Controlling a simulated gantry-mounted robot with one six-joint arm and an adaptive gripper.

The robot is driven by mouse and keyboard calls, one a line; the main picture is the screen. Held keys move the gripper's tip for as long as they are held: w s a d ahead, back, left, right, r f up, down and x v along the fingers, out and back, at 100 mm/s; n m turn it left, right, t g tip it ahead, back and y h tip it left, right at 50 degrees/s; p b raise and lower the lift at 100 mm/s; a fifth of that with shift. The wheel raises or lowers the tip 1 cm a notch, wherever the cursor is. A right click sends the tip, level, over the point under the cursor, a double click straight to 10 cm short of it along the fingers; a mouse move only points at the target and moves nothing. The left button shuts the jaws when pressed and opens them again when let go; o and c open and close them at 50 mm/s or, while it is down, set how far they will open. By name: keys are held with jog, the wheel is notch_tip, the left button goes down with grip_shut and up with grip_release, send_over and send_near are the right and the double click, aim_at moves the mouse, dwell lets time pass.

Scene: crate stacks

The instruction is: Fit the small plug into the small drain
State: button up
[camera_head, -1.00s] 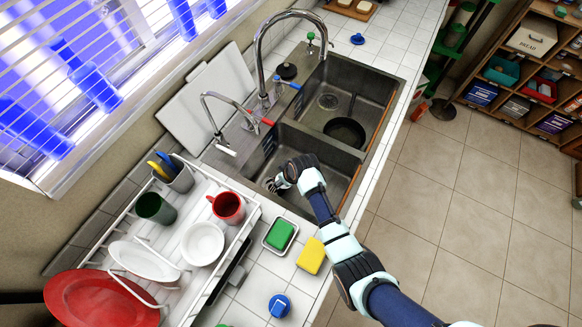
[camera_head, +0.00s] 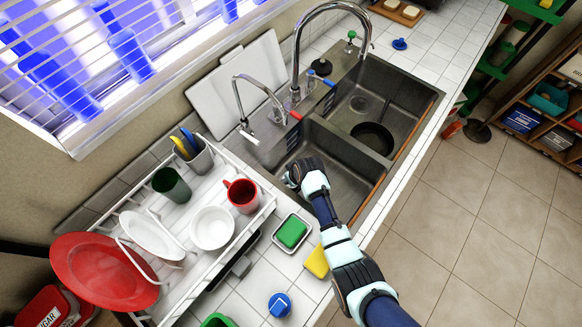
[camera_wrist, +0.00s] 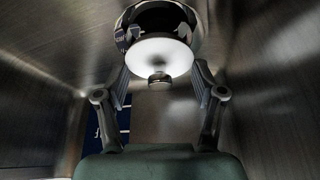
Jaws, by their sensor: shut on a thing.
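My gripper (camera_head: 292,180) is down inside the near sink basin (camera_head: 345,185), close to its left end. In the wrist view the fingers of my gripper (camera_wrist: 160,74) are shut on the small plug (camera_wrist: 158,56), a pale round disc with a small metal knob facing the camera. In the head view the hand hides the plug and the small drain.
A dark pan (camera_head: 373,137) lies in the far basin (camera_head: 400,95). Two faucets (camera_head: 297,60) (camera_head: 243,122) stand behind the sink. A dish rack (camera_head: 190,265) with a red mug (camera_head: 241,195), a green sponge (camera_head: 291,232) and a yellow sponge (camera_head: 317,262) stand left of my arm.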

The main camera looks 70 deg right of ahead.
jog(key=shift+f+b, duration=1.05)
jog(key=shift+f, duration=0.4)
jog(key=o, duration=1.3)
jog(key=shift+f, duration=0.2)
jog(key=shift+o, duration=0.2)
jog(key=v, duration=0.8)
jog(key=shift+w+d+r, duration=0.1)
jog(key=shift+r, duration=0.3)
